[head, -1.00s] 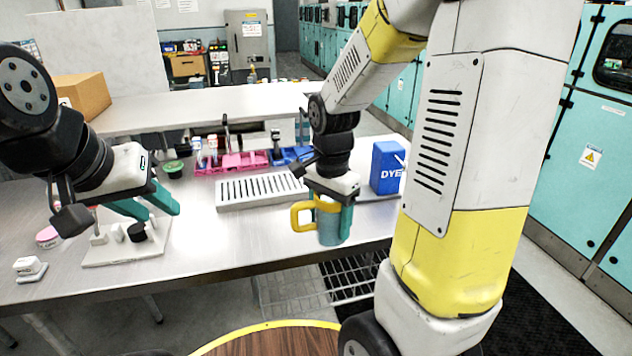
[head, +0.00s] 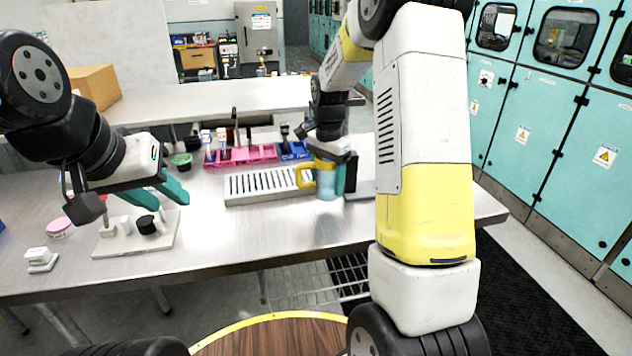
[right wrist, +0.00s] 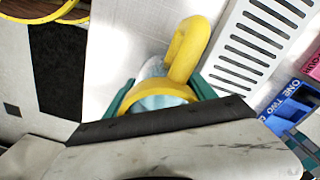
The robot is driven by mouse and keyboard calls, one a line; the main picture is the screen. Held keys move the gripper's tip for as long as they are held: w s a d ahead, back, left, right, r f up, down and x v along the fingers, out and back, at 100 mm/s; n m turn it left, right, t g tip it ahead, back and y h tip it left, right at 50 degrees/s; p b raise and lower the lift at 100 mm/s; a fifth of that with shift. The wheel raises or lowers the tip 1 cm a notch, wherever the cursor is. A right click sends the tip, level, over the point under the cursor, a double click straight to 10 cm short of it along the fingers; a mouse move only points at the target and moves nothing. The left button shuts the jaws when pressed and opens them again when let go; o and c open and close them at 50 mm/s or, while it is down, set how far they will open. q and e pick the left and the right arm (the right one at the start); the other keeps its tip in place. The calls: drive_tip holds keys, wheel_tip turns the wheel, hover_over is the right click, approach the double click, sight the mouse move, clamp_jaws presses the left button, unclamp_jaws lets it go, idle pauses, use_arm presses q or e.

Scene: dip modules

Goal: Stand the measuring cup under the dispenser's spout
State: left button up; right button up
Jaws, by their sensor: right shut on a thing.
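The measuring cup (head: 326,186) has a bluish see-through body and a yellow rim and handle. My right gripper (head: 330,172) is shut on it and holds it upright beside the right end of the slotted tray; I cannot tell if its base touches the table. In the right wrist view the cup's yellow handle (right wrist: 188,47) points toward the tray, and the teal fingers flank the cup. No dispenser or spout is visible now; my right arm covers that area. My left gripper (head: 168,191) is open and empty above the left of the table.
The slotted metal tray (head: 238,198) lies left of the cup. Behind it stand a pink rack (head: 240,156) and a blue rack (head: 295,152). A white board (head: 120,247) with a black knob is below my left gripper. The front middle of the steel table is clear.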

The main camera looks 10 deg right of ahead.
drive_tip(key=shift+s+f, duration=0.1)
drive_tip(key=shift+f, duration=1.6)
drive_tip(key=o, duration=1.5)
drive_tip(key=shift+f, duration=0.15)
drive_tip(key=shift+c, duration=0.2)
